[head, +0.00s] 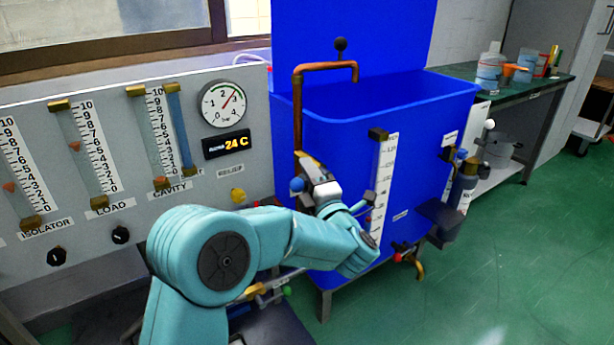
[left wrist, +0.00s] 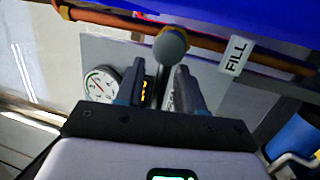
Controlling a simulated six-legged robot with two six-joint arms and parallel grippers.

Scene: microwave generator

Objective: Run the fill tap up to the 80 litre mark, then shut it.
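The blue tank (head: 450,110) stands at centre, with a copper fill pipe (head: 298,110) bending over its rim. A blue ball knob (head: 297,185) shows low on the pipe. My left gripper (head: 308,180) is beside it, partly hidden by its own arm. In the left wrist view, a grey-looking ball knob (left wrist: 171,45) on a thin stem stands between the two spread fingers of my left gripper (left wrist: 160,75). Gaps show on both sides of the stem. A FILL label (left wrist: 236,55) hangs beside it. The tank's white level scale (head: 384,190) is too small to read. My right gripper is out of view.
A grey panel with tube gauges (head: 85,150), a round dial (head: 223,104) and a 24 C display (head: 226,144) stands left of the tank. A drain tap (head: 410,258) sits low on the tank's front. A green bench (head: 525,92) is behind right. The right floor is clear.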

